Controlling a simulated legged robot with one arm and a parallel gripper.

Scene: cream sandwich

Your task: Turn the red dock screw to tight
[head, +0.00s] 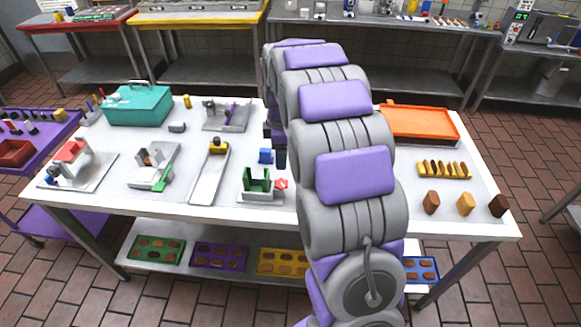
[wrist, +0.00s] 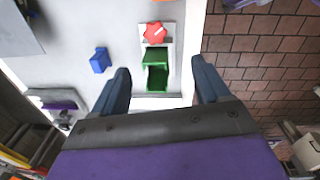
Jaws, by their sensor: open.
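The red dock screw (head: 281,184) is a small star-shaped knob at the right side of the green dock (head: 257,183), near the table's front edge. In the wrist view the red screw (wrist: 154,32) lies above the green dock (wrist: 155,75), on the same pale base plate. My gripper (wrist: 160,66) is open and empty, its two dark fingers to either side of the dock in that picture. The screw is beyond the fingertips, apart from them. In the head view my arm hides most of the gripper. I cannot tell how tight the screw is.
A blue block (head: 265,156) stands just behind the dock. A ramp fixture (head: 207,178) with a yellow-black piece is to the left. A teal box (head: 138,104) and orange tray (head: 422,122) stand farther back. Brown and tan pieces (head: 465,204) are at right.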

